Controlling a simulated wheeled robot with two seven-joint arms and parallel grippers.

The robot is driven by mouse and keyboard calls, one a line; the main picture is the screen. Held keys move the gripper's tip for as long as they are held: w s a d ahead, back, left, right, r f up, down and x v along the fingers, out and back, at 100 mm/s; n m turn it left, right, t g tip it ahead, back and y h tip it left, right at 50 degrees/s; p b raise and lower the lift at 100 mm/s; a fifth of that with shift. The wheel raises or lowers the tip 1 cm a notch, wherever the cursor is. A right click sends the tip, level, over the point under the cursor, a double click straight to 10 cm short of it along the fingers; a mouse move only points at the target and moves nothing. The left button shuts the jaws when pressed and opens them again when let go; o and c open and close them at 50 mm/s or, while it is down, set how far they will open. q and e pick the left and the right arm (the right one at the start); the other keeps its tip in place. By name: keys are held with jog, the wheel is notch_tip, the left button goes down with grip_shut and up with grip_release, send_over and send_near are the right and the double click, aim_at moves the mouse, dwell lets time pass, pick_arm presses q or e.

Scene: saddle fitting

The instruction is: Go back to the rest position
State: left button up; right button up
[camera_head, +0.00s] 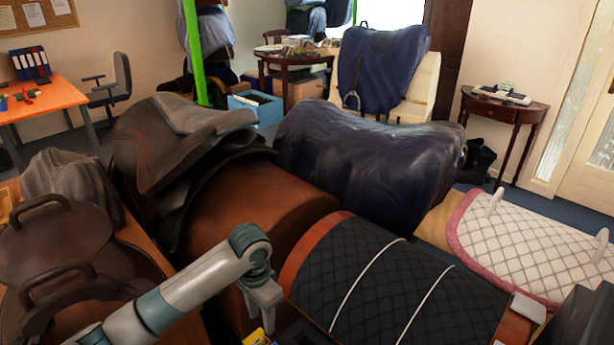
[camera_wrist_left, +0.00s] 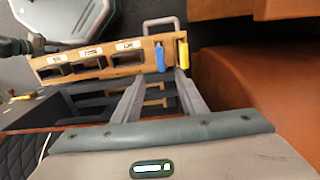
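My left arm comes in from the lower left in the head view. Its gripper (camera_head: 262,305) points down beside the black quilted pad on the brown rounded stand. In the left wrist view the two fingers of my left gripper (camera_wrist_left: 160,82) are spread apart, with nothing held between them. Beyond the fingertips is a wooden rack (camera_wrist_left: 90,62) with labelled slots. A blue-handled item (camera_wrist_left: 160,57) and a yellow-handled item (camera_wrist_left: 183,55) stand at its right end. My right gripper does not show clearly in either view.
A brown saddle (camera_head: 150,140) sits on a brown rounded stand (camera_head: 262,205). The black quilted pad (camera_head: 370,275) lies close to my left gripper's right. A dark blue covered form (camera_head: 365,155) and a white quilted pad (camera_head: 530,245) stand beyond. An orange desk (camera_head: 45,100) is far left.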

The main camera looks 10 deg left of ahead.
pick_arm(q)
jog(key=s+d+f+t+h, duration=0.1)
jog(key=s+d+f, duration=0.15)
jog(key=s, duration=0.25)
jog(key=s+d+f+n+h, duration=0.1)
jog(key=s+f, duration=0.2)
jog(key=s, duration=0.2)
jog(key=s+d+f+t+h, duration=0.1)
jog(key=s+d+f, duration=0.1)
jog(key=s+f, duration=0.15)
jog(key=s+a+n+t+y, duration=0.1)
jog(key=s+a+n, duration=0.1)
jog(key=s+a, duration=0.55)
jog(key=s+a+n+t+y, duration=0.1)
jog(key=s+a+n+y, duration=0.2)
jog(key=s, duration=0.7)
jog(key=w+d+f+h, duration=0.1)
jog(key=w+f, duration=0.1)
jog(key=f, duration=0.9)
jog(key=w+f+h, duration=0.1)
jog(key=w+f, duration=0.1)
jog(key=f, duration=1)
jog(key=s+f, duration=0.4)
jog(key=f, duration=0.4)
jog(key=s+f+m, duration=0.1)
jog(key=s+f, duration=0.4)
jog(key=f, duration=0.4)
jog(key=shift+d+f+t, duration=0.15)
jog(key=shift+d+t, duration=0.2)
jog(key=shift+t, duration=0.05)
